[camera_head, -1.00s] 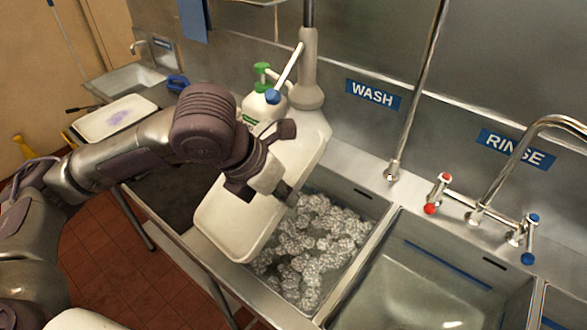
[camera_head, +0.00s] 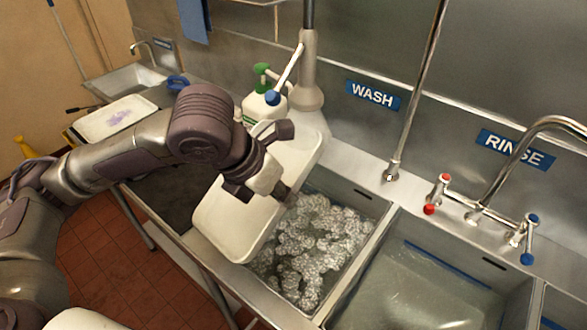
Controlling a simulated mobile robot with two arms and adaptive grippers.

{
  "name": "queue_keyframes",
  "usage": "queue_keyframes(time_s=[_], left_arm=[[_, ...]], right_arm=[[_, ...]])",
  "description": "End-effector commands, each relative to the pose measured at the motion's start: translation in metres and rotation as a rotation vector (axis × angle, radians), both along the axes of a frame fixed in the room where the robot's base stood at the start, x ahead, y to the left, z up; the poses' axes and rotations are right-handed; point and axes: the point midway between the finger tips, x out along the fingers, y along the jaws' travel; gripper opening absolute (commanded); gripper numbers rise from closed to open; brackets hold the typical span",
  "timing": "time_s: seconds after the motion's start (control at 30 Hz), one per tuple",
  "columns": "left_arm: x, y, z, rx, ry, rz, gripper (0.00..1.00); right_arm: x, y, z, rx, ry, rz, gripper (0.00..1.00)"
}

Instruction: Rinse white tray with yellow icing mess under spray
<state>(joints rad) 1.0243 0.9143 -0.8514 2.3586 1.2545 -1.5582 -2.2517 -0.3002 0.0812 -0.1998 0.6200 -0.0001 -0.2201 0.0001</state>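A white tray (camera_head: 232,222) is held tilted over the left part of the wash sink, its lower end near the sink's front rim. My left gripper (camera_head: 283,192) is at the tray's right edge and appears shut on it, though the arm and gripper cover the tray's middle and the finger contact is partly hidden. No yellow icing shows on the visible part of the tray. The spray column (camera_head: 309,70) stands behind the tray, and its blue-tipped lever (camera_head: 287,72) hangs beside it. I cannot make out any spray. My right gripper is not in view.
Grey-white foam (camera_head: 318,240) fills the wash sink. The rinse sink (camera_head: 420,290) at right holds no visible objects; its faucet (camera_head: 515,165) and taps stand behind it. A green-topped bottle (camera_head: 258,102) stands behind the tray. Another tray (camera_head: 90,128) with a purple stain lies at left.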

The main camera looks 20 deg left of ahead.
Motion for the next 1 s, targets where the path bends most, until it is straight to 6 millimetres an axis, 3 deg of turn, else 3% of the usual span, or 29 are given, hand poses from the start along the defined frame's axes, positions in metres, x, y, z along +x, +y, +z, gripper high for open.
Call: queue_keyframes(time_s=[0.5,1.0], left_arm=[[-0.03,0.028,0.036,0.003,-0.001,0.001,0.0],[-0.035,0.031,0.038,0.0,-0.001,-0.001,0.0]], right_arm=[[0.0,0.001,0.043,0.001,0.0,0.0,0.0],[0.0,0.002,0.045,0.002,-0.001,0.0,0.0]])
